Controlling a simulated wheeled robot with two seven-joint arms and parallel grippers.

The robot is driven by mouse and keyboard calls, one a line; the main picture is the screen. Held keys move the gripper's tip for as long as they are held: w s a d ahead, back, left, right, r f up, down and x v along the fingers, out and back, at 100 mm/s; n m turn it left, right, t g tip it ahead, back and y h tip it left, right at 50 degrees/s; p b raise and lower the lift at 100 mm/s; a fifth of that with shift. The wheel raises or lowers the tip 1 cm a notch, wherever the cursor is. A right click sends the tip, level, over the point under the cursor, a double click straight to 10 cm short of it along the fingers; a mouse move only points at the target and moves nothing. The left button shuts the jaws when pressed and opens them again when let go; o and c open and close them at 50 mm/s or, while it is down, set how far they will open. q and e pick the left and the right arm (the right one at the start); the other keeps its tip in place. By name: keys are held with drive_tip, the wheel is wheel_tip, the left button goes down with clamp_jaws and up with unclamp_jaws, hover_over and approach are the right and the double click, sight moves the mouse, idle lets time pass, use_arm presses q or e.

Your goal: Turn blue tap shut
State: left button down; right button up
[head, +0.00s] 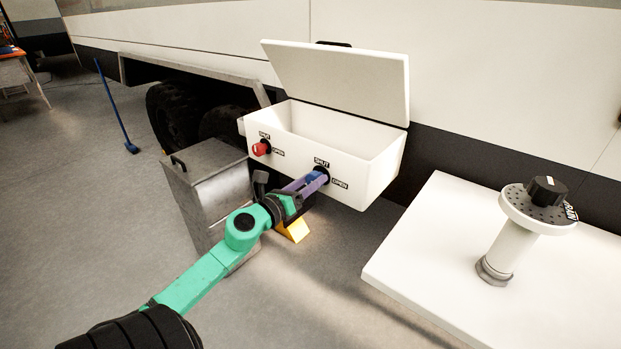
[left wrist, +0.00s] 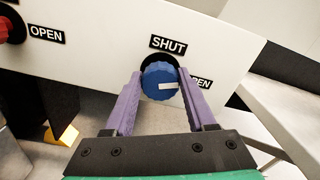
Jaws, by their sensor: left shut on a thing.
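The blue tap (left wrist: 160,82) is a round ribbed knob on the front of an open white box (head: 365,185). Its white mark points right, toward the OPEN label (left wrist: 201,82); the SHUT label (left wrist: 168,45) is above it. My left gripper (left wrist: 160,92) has its purple fingers on either side of the knob and is shut on it. In the head view the left gripper (head: 313,181) reaches the box front and hides most of the tap. My right gripper is not in view.
A red tap (head: 261,149) is on the same box, left of the blue one. A grey metal bin (head: 212,185) stands left of my left arm. A yellow wedge (head: 293,231) lies on the floor below. A white table (head: 440,250) with a black-topped dial (head: 540,200) is at right.

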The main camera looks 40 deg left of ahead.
use_arm(q)
drive_tip(key=n+p, duration=0.1)
drive_tip(key=n, duration=0.2)
drive_tip(key=shift+r+n+p, duration=0.1)
drive_tip(key=shift+n+p, duration=0.3)
drive_tip(key=n+p, duration=0.2)
drive_tip(key=n, duration=0.1)
drive_tip(key=shift+a+n, duration=0.1)
drive_tip(key=shift+n, duration=0.2)
drive_tip(key=n+p, duration=0.2)
drive_tip(key=n, duration=0.1)
drive_tip(key=shift+n, duration=0.3)
drive_tip(key=shift+f+n+p, duration=0.3)
drive_tip(key=shift+n+p, duration=0.55)
drive_tip(key=shift+n, duration=0.55)
drive_tip(key=shift+c, duration=1.1)
unclamp_jaws()
